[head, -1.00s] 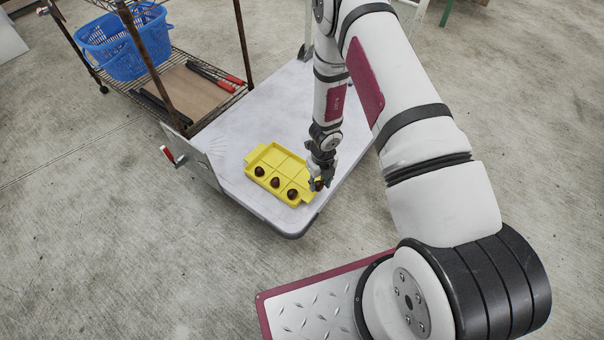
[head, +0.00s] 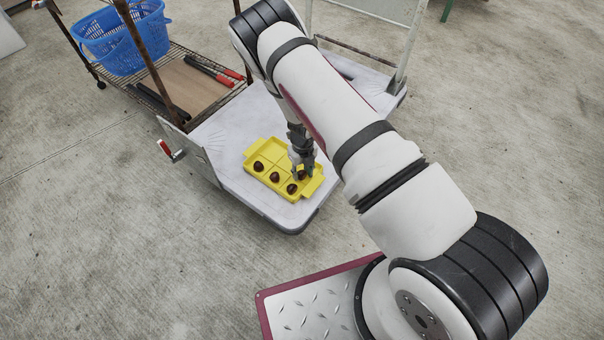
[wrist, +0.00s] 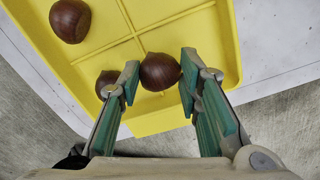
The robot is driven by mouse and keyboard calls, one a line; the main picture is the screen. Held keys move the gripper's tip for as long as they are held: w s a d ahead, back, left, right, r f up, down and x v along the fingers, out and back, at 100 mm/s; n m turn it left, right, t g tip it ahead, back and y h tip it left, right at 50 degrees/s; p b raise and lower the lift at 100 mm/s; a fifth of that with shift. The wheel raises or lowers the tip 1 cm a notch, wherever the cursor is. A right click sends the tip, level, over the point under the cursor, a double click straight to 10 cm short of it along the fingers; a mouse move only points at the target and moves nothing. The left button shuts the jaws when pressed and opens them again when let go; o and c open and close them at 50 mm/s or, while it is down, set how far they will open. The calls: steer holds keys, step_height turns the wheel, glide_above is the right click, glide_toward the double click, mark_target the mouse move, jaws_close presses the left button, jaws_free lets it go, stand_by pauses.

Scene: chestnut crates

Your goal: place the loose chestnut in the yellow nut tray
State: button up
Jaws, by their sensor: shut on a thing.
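My gripper (head: 302,174) is over the tray's right part, shut on the loose chestnut (wrist: 160,71). In the wrist view, this chestnut sits between both fingertips, in front of the tray (wrist: 195,35). Two other chestnuts show there, one at upper left (wrist: 70,20) and one partly hidden behind the left finger (wrist: 105,80). I cannot tell whether the held chestnut touches the tray floor.
The cart deck (head: 228,135) is clear around the tray. A wire rack stands at the upper left with a blue basket (head: 118,42) and red-handled tools (head: 210,71). A grey frame (head: 400,50) rises behind my arm. The concrete floor in front is free.

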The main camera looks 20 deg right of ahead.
steer(key=shift+f, duration=0.2)
steer(key=shift+f, duration=0.15)
steer(key=o, duration=0.9)
